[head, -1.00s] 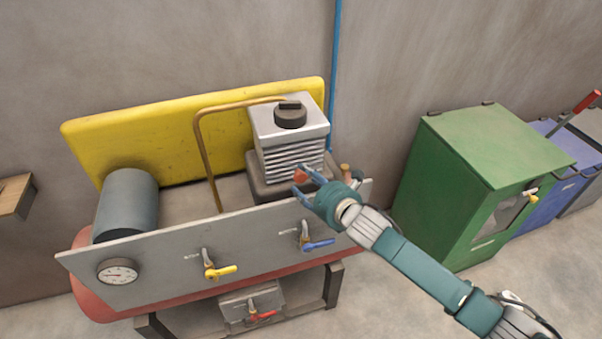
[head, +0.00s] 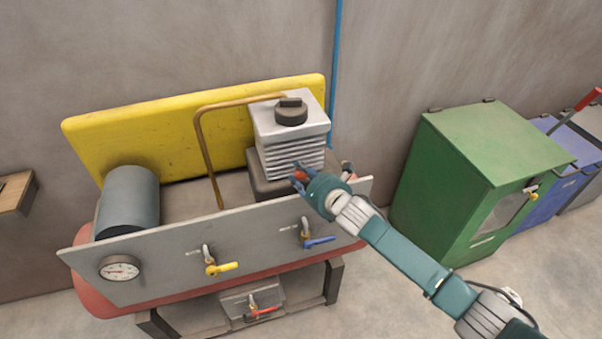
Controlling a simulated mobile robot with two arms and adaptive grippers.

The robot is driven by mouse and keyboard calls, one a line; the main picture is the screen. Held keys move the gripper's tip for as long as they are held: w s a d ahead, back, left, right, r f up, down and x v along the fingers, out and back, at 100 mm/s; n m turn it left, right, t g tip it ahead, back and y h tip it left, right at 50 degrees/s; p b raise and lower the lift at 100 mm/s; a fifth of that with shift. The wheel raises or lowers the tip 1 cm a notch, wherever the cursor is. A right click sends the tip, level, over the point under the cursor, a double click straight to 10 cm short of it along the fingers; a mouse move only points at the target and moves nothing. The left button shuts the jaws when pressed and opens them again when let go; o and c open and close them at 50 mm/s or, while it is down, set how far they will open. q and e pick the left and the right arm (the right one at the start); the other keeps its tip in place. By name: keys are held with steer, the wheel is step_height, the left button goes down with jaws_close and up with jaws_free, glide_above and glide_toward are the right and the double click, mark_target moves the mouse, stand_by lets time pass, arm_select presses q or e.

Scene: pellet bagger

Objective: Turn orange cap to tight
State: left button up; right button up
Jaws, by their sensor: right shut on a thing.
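The orange cap (head: 299,177) sits low on the front of the grey finned block of the machine, near its base. Only a small part of the cap shows, because my right gripper (head: 301,174) covers most of it. My right gripper is shut on the orange cap, with its blue-tipped fingers around it. How tight the cap is cannot be told from here. My left gripper is not in the view.
A grey panel (head: 160,265) with a gauge (head: 119,268), a yellow-handled valve (head: 222,268) and a blue-handled valve (head: 320,241) stands in front. A copper pipe (head: 206,150) arches left of the finned block (head: 290,150). A green cabinet (head: 490,150) stands to the right.

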steer(key=shift+w+r, duration=0.1)
steer(key=shift+r, duration=0.05)
steer(key=m+y+b, duration=0.1)
steer(key=m+b, duration=0.1)
steer(key=shift+d+m+y+b, duration=0.1)
steer(key=shift+m+y+b, duration=0.25)
steer(key=shift+m+y, duration=0.05)
steer(key=shift+r+m+y+b, duration=0.1)
steer(key=shift+m+y+b, duration=0.3)
steer(key=shift+m, duration=0.2)
steer(key=shift+w, duration=0.1)
steer(key=o, duration=1.1)
steer(key=shift+o, duration=0.2)
steer(key=shift+f, duration=0.2)
